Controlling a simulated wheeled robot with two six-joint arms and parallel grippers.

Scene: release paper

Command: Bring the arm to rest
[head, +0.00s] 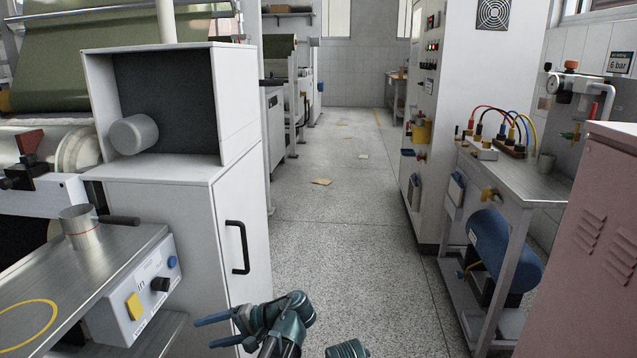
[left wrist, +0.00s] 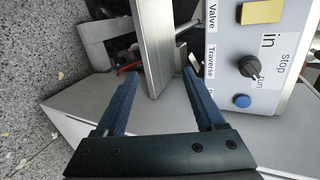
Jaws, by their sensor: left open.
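My left arm (head: 283,325) comes in at the bottom of the head view, dark teal. Its gripper (head: 204,332) points left, with its two blue fingers apart and nothing seen between them. It is in front of the white cabinet (head: 238,190) and to the right of the control box (head: 135,297). In the left wrist view the open fingers (left wrist: 161,76) frame the end of a grey metal edge, which appears beyond them. I cannot tell the exact gap. Another teal part of mine shows at the bottom edge; my right gripper does not show.
A metal cup (head: 80,228) stands on the steel shelf (head: 40,270) at left. The control box has a yellow button (head: 134,306) and a black knob (head: 160,284). A black handle (head: 238,247) sticks out from the cabinet. The speckled floor (head: 340,240) is mostly clear, with scattered paper pieces.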

